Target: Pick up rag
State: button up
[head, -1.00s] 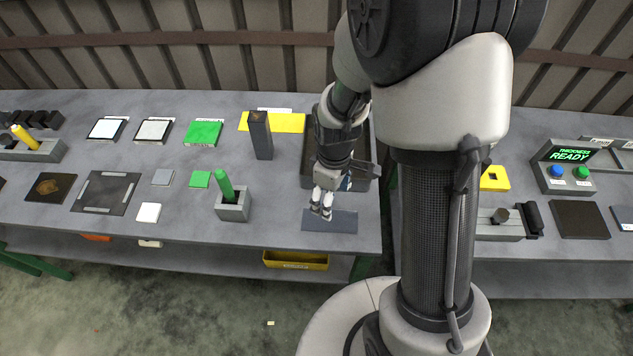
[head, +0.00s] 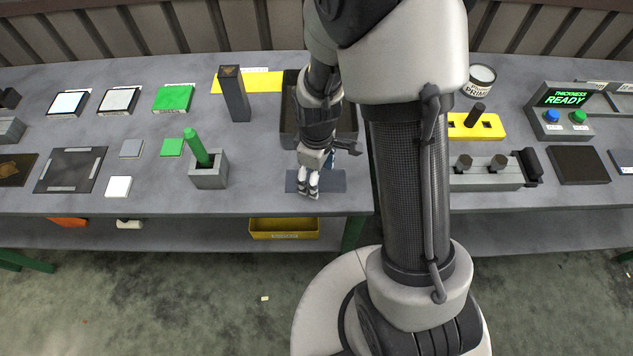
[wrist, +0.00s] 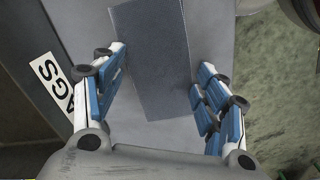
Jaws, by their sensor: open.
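The rag appears as a flat, blue-grey rectangle (head: 331,181) on the table, near its front edge. My gripper (head: 308,194) points down over the rag's near side in the head view. In the wrist view my gripper (wrist: 162,58) is open, with blue-padded fingers spread on either side of the rag and nothing held. I cannot tell how high the fingertips are above the table.
A dark tray (head: 289,125) stands just behind the rag; a white label (wrist: 48,72) ending in "AGS" shows beside it. A green stick in a grey holder (head: 209,178) and a tall dark block (head: 234,98) stand to the left. A yellow bin (head: 284,229) sits below the tabletop.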

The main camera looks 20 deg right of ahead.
jog(key=shift+f, duration=0.15)
jog(key=shift+f, duration=0.1)
jog(key=shift+c, duration=0.7)
jog(key=shift+s, duration=0.2)
jog(key=c, duration=0.7)
notch_tip(320, 180, up, 12)
jog(key=p, duration=0.9)
jog(key=shift+w, duration=0.15)
grip_shut()
jog(key=shift+w, duration=0.15)
